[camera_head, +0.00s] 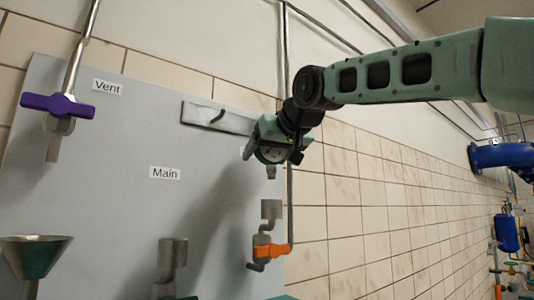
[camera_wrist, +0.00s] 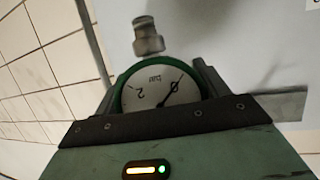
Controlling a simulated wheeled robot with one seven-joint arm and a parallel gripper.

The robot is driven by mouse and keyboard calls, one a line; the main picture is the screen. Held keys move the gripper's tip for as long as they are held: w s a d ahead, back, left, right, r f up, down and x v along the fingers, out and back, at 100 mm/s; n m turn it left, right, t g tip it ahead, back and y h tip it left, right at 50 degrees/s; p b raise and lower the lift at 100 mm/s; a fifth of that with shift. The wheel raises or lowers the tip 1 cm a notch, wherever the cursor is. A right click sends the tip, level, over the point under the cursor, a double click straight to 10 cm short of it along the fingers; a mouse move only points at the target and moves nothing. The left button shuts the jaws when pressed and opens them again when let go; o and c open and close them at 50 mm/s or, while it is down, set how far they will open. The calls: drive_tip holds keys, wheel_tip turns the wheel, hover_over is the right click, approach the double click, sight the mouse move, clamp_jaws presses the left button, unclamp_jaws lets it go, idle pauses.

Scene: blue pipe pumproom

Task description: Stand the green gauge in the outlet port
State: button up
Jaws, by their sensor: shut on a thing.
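The green gauge (camera_head: 272,154) is in my gripper (camera_head: 276,146), with its stem pointing down. In the wrist view the green-rimmed gauge (camera_wrist: 158,90) sits between the jaws of my gripper (camera_wrist: 160,84), its white dial facing the camera and its metal stem (camera_wrist: 147,36) clear of the jaws. Below the stem, with a gap, is a grey socket (camera_head: 271,209) on a fitting with an orange handle (camera_head: 271,251). A label beside my gripper is mostly hidden, so I cannot read whether this socket is the outlet port.
Another grey socket (camera_head: 172,251) stands below the "Main" label (camera_head: 165,173). A purple valve handle (camera_head: 58,105) is by the "Vent" label, and a funnel (camera_head: 35,255) is at lower left. A hook rail (camera_head: 217,117) is on the grey panel (camera_head: 120,140) behind my gripper.

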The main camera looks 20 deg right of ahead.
sight(274, 178)
drive_tip(key=shift+f+b, duration=2.75)
drive_tip(key=shift+f, duration=0.65)
drive_tip(key=o, duration=1.2)
drive_tip(key=shift+c, duration=0.2)
drive_tip(key=b+v, duration=0.5)
drive_tip(key=v, duration=1.2)
drive_tip(key=shift+s, duration=0.3)
